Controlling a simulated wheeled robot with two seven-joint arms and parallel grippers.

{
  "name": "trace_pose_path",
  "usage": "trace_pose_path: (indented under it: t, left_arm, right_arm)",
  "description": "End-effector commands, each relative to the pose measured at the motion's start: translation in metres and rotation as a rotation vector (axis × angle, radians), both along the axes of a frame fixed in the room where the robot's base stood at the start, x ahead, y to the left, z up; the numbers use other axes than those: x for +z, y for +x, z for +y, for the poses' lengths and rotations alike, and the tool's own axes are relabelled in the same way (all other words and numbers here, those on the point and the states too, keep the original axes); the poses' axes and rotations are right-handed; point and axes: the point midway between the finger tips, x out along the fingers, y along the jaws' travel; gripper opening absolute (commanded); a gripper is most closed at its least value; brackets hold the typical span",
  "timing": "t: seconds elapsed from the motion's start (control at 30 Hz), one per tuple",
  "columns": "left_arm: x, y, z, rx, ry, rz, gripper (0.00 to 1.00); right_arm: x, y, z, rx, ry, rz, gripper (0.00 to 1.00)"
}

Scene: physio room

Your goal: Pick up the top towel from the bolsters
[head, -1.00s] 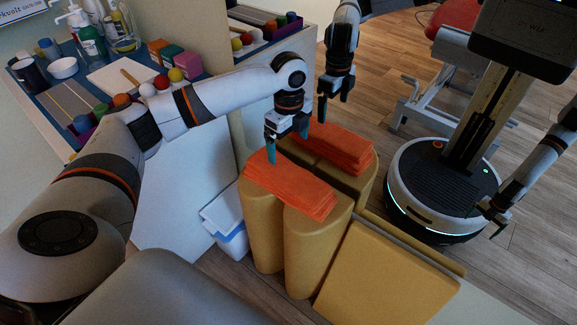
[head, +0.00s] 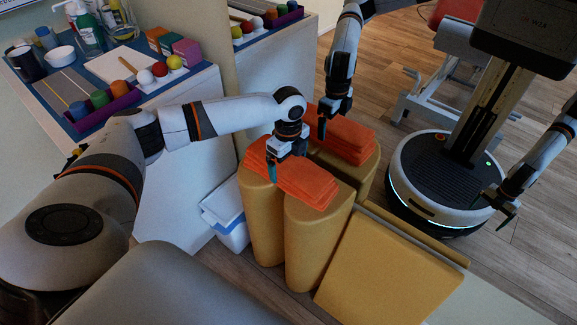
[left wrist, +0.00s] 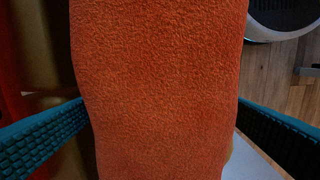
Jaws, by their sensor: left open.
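A stack of folded orange towels (head: 312,187) lies on top of the tan upright bolsters (head: 305,240). My left gripper (head: 285,163) is open over the far left part of the stack, fingers pointing down. In the left wrist view an orange towel (left wrist: 160,70) fills the middle, between two widely spread teal fingers (left wrist: 160,135). Towel layers are hard to separate there, and contact with the fingers cannot be told. My right gripper shows only as a small reflection (head: 503,204) at the right, its jaws unclear.
A mirror behind the bolsters reflects the towels (head: 350,140), my left arm and my body. A tan padded block (head: 385,280) stands right of the bolsters. A white bin (head: 226,215) stands left of them. A cabinet with a blue top (head: 95,75) holds bottles and balls.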

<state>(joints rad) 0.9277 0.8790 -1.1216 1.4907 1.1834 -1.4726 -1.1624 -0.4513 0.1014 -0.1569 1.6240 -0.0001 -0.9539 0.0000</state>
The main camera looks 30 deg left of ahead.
Motion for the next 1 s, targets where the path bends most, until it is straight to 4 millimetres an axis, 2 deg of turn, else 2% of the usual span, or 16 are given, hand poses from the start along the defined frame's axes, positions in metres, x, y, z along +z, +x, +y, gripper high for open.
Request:
trace_pose_path:
  t: [0.17,0.43,0.73,0.87,1.0]
  left_arm:
    - [0.0,0.0,0.0,0.0,0.0,-0.001,1.0]
    - [0.0,0.0,0.0,0.0,0.0,-0.001,0.57]
    - [0.007,0.001,0.0,0.0,0.0,-0.003,0.57]
    - [0.028,0.001,0.0,0.001,-0.001,-0.005,0.57]
    - [0.058,0.001,0.0,0.0,-0.001,-0.005,0.57]
  right_arm:
    - [0.0,0.0,0.0,0.0,0.0,0.001,0.98]
    - [0.0,0.0,0.0,0.0,0.0,0.0,0.98]
    - [0.002,0.0,0.0,0.0,0.001,-0.003,0.98]
    - [-0.014,-0.009,-0.001,0.002,-0.002,0.012,0.98]
    - [-0.031,-0.02,-0.003,0.004,-0.002,0.024,0.98]
